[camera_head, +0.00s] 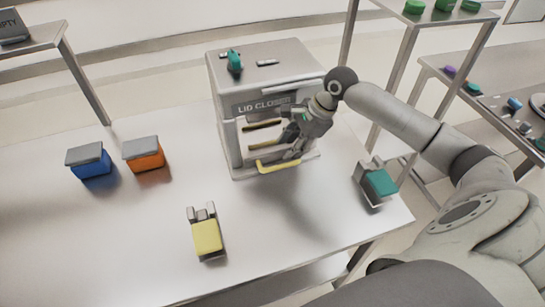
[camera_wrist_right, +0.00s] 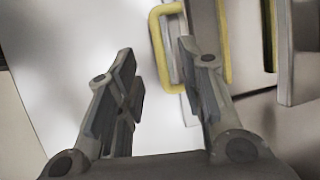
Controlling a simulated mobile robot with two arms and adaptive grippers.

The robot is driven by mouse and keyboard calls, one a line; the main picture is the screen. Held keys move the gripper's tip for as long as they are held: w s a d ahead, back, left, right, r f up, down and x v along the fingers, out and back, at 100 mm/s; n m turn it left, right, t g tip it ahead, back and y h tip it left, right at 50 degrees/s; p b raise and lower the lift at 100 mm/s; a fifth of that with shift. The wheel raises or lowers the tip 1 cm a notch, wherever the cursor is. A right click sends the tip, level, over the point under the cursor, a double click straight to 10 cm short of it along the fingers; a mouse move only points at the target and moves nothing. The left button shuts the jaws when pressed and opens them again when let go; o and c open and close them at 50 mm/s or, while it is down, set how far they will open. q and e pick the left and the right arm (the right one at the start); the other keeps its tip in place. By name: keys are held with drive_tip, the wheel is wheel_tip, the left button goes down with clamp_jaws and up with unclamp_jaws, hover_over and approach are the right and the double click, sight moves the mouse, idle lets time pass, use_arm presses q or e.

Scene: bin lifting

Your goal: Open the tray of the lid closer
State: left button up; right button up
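The lid closer (camera_head: 262,76) is a grey box-shaped machine at the back middle of the table, its label on the front. Its tray (camera_head: 245,174) is low at the front, with a yellow handle (camera_head: 278,168). My right gripper (camera_head: 287,145) is in front of the machine, just above the handle's right part. In the right wrist view its two fingers are apart and empty (camera_wrist_right: 157,55). A yellow handle (camera_wrist_right: 156,45) shows beyond and between the fingertips; I cannot tell if they touch. My left gripper is not in view.
Blue (camera_head: 91,163) and orange (camera_head: 146,155) bins with grey lids stand at the left. A yellow piece (camera_head: 207,236) in a grey holder is at the front, a teal one (camera_head: 381,183) at the right. A teal object (camera_head: 234,62) lies on the machine. The table's middle left is clear.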

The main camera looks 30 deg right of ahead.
sight(275, 167)
drive_tip(key=x, duration=0.4)
drive_tip(key=p+x, duration=0.1)
drive_tip(key=x, duration=0.1)
drive_tip(key=shift+s+a+f, duration=0.1)
drive_tip(key=shift+s+a, duration=0.1)
drive_tip(key=shift+s, duration=0.05)
drive_tip(key=x, duration=0.3)
drive_tip(key=c, duration=0.5)
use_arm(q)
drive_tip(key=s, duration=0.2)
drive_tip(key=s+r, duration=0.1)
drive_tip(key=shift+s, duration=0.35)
use_arm(e)
clamp_jaws()
